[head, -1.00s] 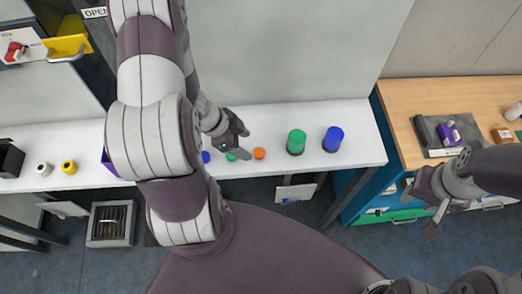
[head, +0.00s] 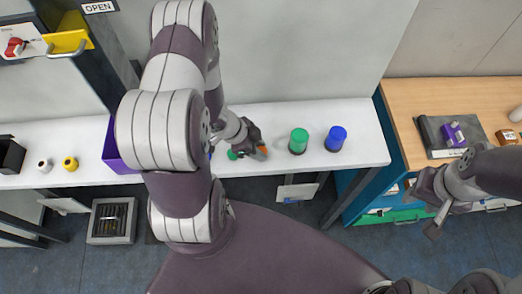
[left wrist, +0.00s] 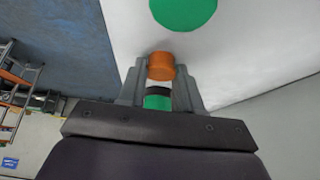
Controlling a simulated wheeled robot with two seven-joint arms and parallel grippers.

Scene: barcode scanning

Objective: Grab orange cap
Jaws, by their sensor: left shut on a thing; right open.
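The small orange cap (head: 263,149) is at the tips of my left gripper (head: 260,149), near the front edge of the white table. In the left wrist view, the cap (left wrist: 161,68) sits between the two fingers of the left gripper (left wrist: 160,78), which is shut on it. I cannot tell whether the cap still touches the table. My right gripper (head: 433,205) is open and empty at the right, in front of the wooden desk.
A green container (head: 299,140) and a blue container (head: 335,138) stand to the right on the white table (head: 362,118). A purple bin (head: 118,150) is at left, with yellow and white rolls beyond.

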